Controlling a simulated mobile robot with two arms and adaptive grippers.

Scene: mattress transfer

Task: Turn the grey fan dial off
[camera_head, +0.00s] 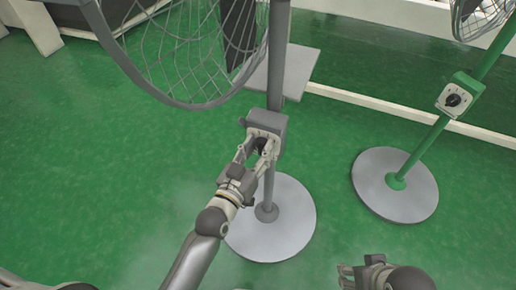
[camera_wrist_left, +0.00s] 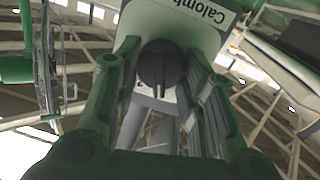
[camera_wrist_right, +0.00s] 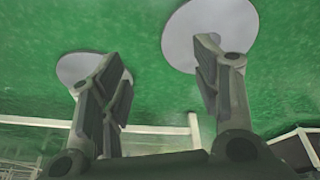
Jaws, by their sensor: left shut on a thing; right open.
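The grey fan (camera_head: 272,60) stands in the middle of the head view on a round grey base (camera_head: 290,225). A grey control box (camera_head: 268,122) sits on its pole. The dark dial shows in the left wrist view (camera_wrist_left: 160,68), on the box face, between the fingers. My left gripper (camera_head: 258,148) is at the box front, its fingers on either side of the dial and shut on it. In the head view the fingers largely hide the dial. My right gripper (camera_head: 358,272) is low at the bottom right of the head view, open and empty.
A green fan with its own box and dark dial (camera_head: 453,100) stands to the right on a round base (camera_head: 395,185). A grey plate (camera_head: 285,72) and a white rail (camera_head: 380,108) lie behind. Green floor is clear at the left.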

